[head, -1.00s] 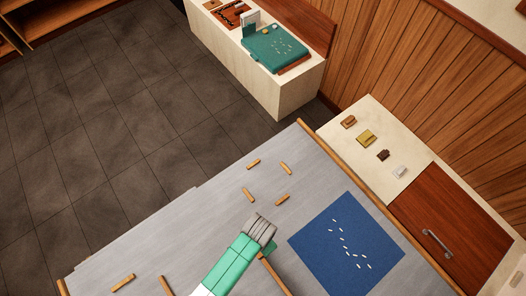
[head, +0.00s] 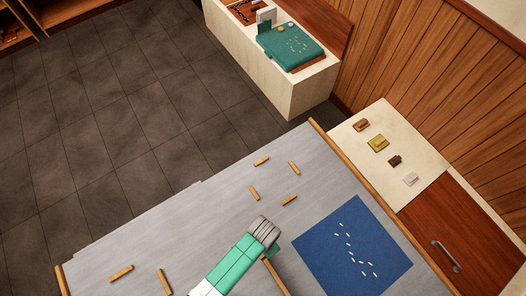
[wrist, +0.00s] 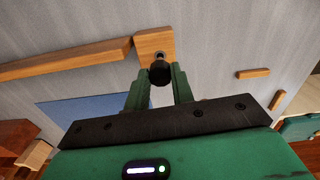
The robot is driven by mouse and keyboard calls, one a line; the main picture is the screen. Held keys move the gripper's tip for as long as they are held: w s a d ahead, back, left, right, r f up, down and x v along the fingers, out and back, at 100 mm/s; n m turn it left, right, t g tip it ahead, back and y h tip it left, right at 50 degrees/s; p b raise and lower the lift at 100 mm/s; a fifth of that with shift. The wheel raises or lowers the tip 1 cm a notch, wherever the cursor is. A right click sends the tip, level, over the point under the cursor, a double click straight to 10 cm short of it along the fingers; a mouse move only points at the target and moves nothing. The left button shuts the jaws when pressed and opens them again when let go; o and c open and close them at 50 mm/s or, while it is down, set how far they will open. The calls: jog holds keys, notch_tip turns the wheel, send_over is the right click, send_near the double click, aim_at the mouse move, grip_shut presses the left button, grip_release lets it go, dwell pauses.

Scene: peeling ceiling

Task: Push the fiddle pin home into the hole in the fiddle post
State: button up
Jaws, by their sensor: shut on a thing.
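In the wrist view, my gripper (wrist: 160,86) is shut on the fiddle pin (wrist: 160,74), whose dark round knob sits between the green fingertips. A short, narrower part of the pin shows beyond the knob, against the wooden fiddle post (wrist: 150,43). The hole is hidden behind the pin, so I cannot tell how deep the pin sits. In the head view, my gripper (head: 272,248) is at the end of a wooden rail (head: 276,274) on the grey surface. My arm hides the pin and post there.
Several loose wooden strips (head: 289,200) lie on the grey surface. A blue mat (head: 320,268) with small white pieces lies right of my gripper. A side counter (head: 352,140) holds several small blocks. A teal board (head: 284,58) lies on the far counter.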

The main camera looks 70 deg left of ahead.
jog(key=shift+f+b, duration=0.5)
jog(key=shift+f, duration=0.25)
dwell(0.3)
jog(key=shift+f+b, duration=0.85)
jog(key=shift+f, duration=0.3)
jog(key=o, duration=1)
jog(key=shift+r, duration=0.1)
jog(key=shift+o, duration=0.2)
jog(key=shift+r, duration=0.15)
notch_tip(320, 180, up, 8)
jog(key=shift+f+p, duration=0.2)
jog(key=shift+p, duration=0.5)
notch_tip(320, 180, up, 4)
jog(key=p, duration=0.4)
jog(key=shift+r+p, duration=0.1)
jog(key=shift+p, duration=0.3)
